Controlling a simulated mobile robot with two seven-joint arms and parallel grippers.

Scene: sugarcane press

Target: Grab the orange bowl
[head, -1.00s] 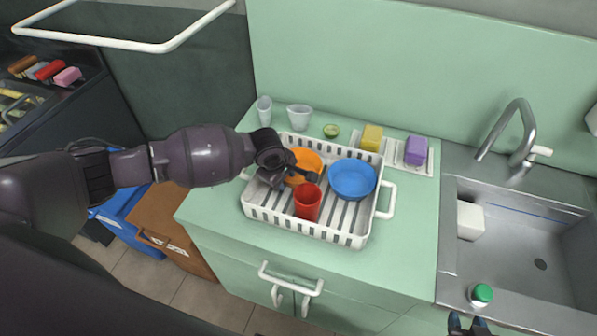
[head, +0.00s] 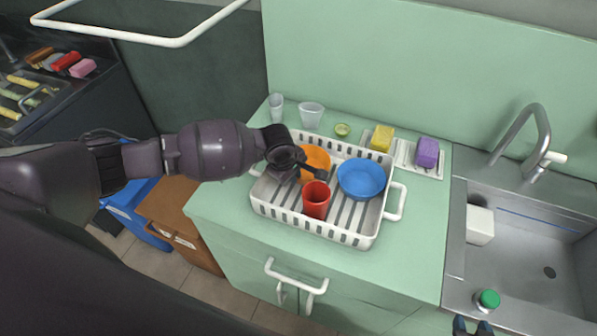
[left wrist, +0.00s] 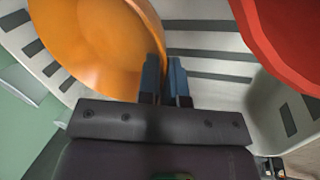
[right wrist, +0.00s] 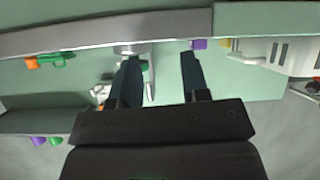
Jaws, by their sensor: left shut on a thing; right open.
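The orange bowl (head: 317,160) sits in the white dish rack on the green counter, partly hidden by my left gripper (head: 318,175). In the left wrist view the orange bowl (left wrist: 100,45) fills the upper left, and its rim lies at the fingertips. My left gripper (left wrist: 165,70) is shut on that rim.
The white rack (head: 375,225) also holds a red cup (head: 316,200) and a blue bowl (head: 362,179). Two clear cups (head: 311,115), a lime half (head: 342,130), a yellow sponge (head: 382,138) and a purple sponge (head: 427,152) stand behind it. The sink (head: 530,255) is right.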

